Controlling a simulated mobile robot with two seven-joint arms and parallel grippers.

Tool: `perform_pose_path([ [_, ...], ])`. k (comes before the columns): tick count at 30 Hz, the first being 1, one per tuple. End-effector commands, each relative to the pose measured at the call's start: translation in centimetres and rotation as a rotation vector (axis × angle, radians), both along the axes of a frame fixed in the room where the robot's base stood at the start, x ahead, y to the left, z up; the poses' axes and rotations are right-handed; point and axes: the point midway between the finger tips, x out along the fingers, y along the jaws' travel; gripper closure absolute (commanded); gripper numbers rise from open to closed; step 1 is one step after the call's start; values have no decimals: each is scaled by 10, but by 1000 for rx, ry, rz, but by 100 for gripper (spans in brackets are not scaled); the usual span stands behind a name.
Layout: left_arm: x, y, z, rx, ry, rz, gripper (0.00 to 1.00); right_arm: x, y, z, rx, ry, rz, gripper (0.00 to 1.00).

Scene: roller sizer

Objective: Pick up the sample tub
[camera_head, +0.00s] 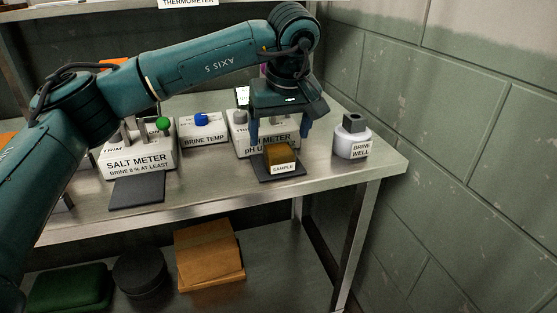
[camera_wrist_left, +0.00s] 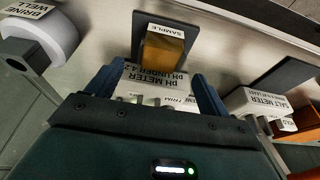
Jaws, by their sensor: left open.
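The sample tub (camera_head: 280,157) is a small brown-gold block with a white SAMPLE label, upright on a dark mat (camera_head: 264,172) in front of the pH meter (camera_head: 240,145). It also shows in the left wrist view (camera_wrist_left: 164,50), beyond the fingertips. My left gripper (camera_head: 279,140) is open, with its fingers pointing down above and behind the tub. The fingers appear apart from the tub. In the left wrist view the gripper (camera_wrist_left: 160,82) has nothing between its fingers. My right gripper is not in view.
The salt meter (camera_head: 137,160) with its dark mat (camera_head: 137,192) and the brine temp box (camera_head: 204,130) stand left. The brine well (camera_head: 352,141) stands right, near the bench's right edge. A block wall (camera_head: 450,150) rises beyond. The bench front right of the tub is clear.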

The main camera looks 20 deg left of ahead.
Motion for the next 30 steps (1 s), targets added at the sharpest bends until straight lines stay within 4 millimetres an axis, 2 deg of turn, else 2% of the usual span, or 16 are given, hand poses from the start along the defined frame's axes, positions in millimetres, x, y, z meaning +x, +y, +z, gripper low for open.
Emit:
perform_pose_path([
  [8, 4, 3, -19, -1, 1, 1, 20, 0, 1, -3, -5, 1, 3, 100],
  [15, 13, 9, -54, -1, 3, 0, 20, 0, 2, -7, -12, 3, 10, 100],
  [23, 15, 10, -58, -1, 0, 0, 20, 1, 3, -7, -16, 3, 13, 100],
  [30, 15, 10, -58, -1, 0, 0, 38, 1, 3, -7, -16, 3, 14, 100],
])
